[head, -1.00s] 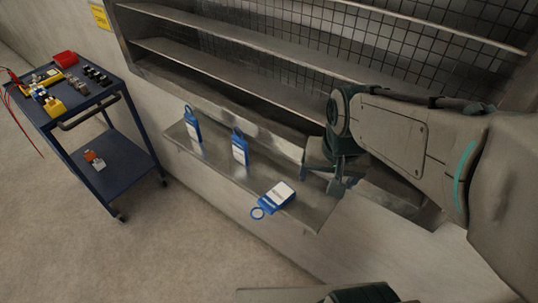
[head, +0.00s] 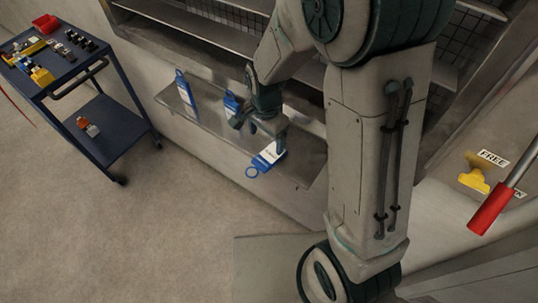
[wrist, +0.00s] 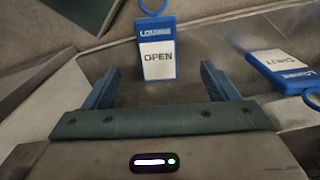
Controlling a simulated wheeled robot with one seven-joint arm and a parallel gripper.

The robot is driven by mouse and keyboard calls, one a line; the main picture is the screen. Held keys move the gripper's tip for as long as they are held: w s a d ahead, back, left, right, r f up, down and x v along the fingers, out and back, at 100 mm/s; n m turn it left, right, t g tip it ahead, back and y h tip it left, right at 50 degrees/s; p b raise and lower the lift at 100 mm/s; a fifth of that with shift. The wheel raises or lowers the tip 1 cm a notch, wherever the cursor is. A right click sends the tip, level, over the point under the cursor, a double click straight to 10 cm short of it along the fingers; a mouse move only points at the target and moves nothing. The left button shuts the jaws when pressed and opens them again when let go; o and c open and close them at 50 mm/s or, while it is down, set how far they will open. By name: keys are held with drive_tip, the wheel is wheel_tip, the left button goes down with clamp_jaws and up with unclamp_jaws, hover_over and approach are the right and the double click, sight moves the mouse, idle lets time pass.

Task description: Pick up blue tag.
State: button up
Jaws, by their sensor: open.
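Several blue tags with white labels are on the metal ledge. One tag (head: 268,157) lies near the ledge's front edge, its ring toward the room. In the wrist view an OPEN tag (wrist: 157,58) shows just ahead of and between my fingertips, ring pointing away; it appears to be this one. A SHUT tag (wrist: 283,66) is to the right of my fingers. In the head view the middle tag (head: 232,104) is partly hidden by my gripper, and the left tag (head: 186,92) leans upright. My gripper (head: 258,137) is open and empty, above the front tag.
The ledge (head: 207,117) runs below metal shelves (head: 215,35). A dark blue cart (head: 105,130) with small items stands at the left, with clear floor beside it. A red-handled lever (head: 490,208) and a yellow part (head: 474,178) are at the right.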

sight(269, 155)
wheel_tip(269, 155, down, 3)
drive_tip(key=shift+r, duration=0.1)
drive_tip(key=shift+d+f+p, duration=0.2)
drive_tip(key=shift+f+p, duration=0.05)
drive_tip(key=shift+f, duration=1.1)
drive_tip(key=shift+d+f+p, duration=0.2)
drive_tip(key=shift+f+p, duration=0.05)
drive_tip(key=shift+f, duration=1.1)
drive_tip(key=c, duration=1.1)
drive_tip(key=shift+c, duration=0.2)
drive_tip(key=shift+w+r, duration=0.1)
drive_tip(key=shift+r, duration=0.8)
wheel_tip(269, 155, up, 3)
drive_tip(key=shift+f+b, duration=0.2)
drive_tip(key=shift+b, duration=0.15)
drive_tip(key=s+d+r+b, duration=0.1)
drive_tip(key=s+d+r, duration=0.4)
drive_tip(key=d, duration=0.5)
drive_tip(key=shift+s+r, duration=0.4)
drive_tip(key=shift+r, duration=0.45)
